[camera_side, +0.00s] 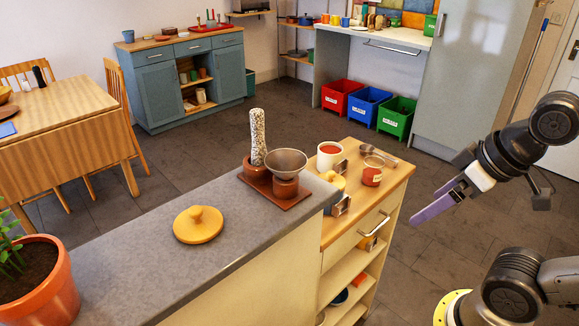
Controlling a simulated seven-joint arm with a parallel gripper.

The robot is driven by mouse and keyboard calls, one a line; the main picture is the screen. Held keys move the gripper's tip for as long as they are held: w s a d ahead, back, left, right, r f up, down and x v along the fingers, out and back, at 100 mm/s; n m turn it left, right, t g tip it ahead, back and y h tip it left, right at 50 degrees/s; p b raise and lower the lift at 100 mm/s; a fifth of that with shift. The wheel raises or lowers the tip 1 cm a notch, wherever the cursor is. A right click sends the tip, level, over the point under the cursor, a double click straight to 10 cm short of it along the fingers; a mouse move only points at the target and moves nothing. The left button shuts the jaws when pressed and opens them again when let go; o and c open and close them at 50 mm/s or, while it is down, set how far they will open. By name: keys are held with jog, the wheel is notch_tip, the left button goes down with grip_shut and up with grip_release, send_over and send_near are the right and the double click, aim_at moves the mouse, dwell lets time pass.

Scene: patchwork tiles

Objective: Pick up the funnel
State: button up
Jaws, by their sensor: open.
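The funnel (287,160) is a grey metal cone, wide mouth up. It rests on a brown wooden cup or stand (285,187) that hides its spout. Both are on a reddish-brown tray (271,199) at the right end of the grey counter. My gripper (432,208) is at the right, above the floor and clear of the counter. It is empty and well to the right of the funnel. Its purple fingers point left and down, seen nearly edge-on, so the gap between them hardly shows.
A tall speckled cylinder (258,135) stands in a brown cup just left of the funnel. A yellow lid (198,225) lies on the counter (140,262). A white mug (329,155), a small red pot (372,176) and metal scoops (374,154) crowd the wooden cabinet top (368,205) between funnel and gripper.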

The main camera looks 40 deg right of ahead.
dwell(0.4)
jog(key=c, duration=1)
